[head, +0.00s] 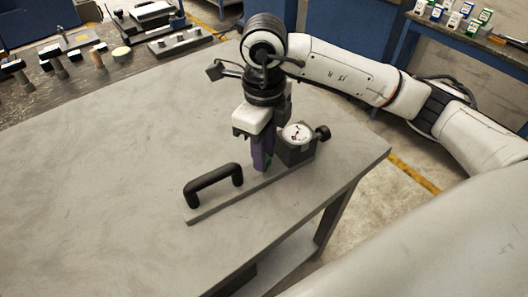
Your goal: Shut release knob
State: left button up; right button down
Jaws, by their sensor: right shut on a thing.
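A flat grey fixture (222,208) lies near the table's right corner. It has a black arched handle (213,182) at its left end and a dark block (296,153) with a round white dial (298,133) at its right end. A black knob (323,132) sticks out from the block's right side, clear of my fingers. I cannot tell whether it is the release knob. My right gripper (263,160) points down just left of the block, its purple fingers shut on a small part of the fixture that they hide. My left gripper is not in view.
The grey table top (120,165) is clear to the left and front of the fixture. A dark bench (110,75) with several tools and blocks stands at the back left. Small boxes (455,18) stand on a blue bench at the back right.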

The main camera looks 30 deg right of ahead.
jog(key=m+b, duration=0.1)
jog(key=m, duration=0.2)
jog(key=shift+m, duration=0.4)
jog(key=m, duration=0.4)
jog(key=shift+m, duration=0.3)
jog(key=m, duration=0.2)
jog(key=shift+m+b, duration=0.3)
jog(key=shift+b, duration=0.05)
jog(key=shift+m, duration=1.9)
jog(key=c, duration=1.5)
grip_release()
